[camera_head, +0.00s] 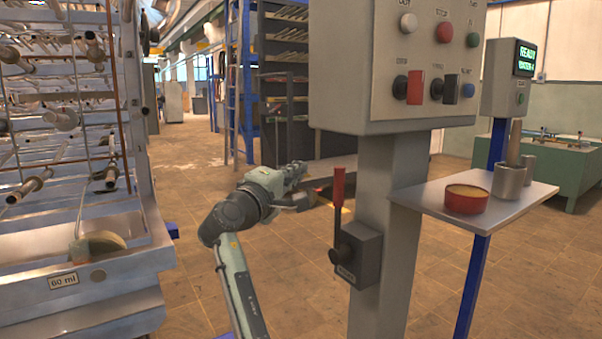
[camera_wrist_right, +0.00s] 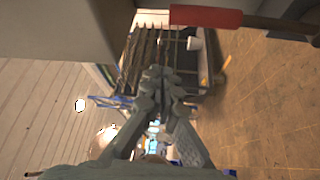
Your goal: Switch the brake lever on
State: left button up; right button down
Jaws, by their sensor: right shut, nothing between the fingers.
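The brake lever (camera_head: 338,188) has a red handle on a dark rod and stands upright from a dark switch box (camera_head: 358,255) on the side of a grey pillar. My right gripper (camera_head: 302,186) is just left of the red handle in the head view, with a small gap in the picture. In the right wrist view, the red handle (camera_wrist_right: 206,16) crosses the top, to the right of my right gripper's fingertips (camera_wrist_right: 160,76). The fingers are closed together with nothing between them. My left gripper is in neither view.
A control box (camera_head: 420,60) with buttons and switches tops the pillar (camera_head: 385,200). A metal rack machine (camera_head: 70,230) stands left. Open floor lies between.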

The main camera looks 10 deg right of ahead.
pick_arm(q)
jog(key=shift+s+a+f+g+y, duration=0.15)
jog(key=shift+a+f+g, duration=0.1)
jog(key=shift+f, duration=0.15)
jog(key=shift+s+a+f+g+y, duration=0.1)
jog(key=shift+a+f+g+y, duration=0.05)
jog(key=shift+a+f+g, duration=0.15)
pick_arm(e)
jog(key=w+d, duration=0.2)
jog(key=d, duration=0.4)
jog(key=shift+d, duration=0.3)
jog(key=shift+d+f, duration=0.1)
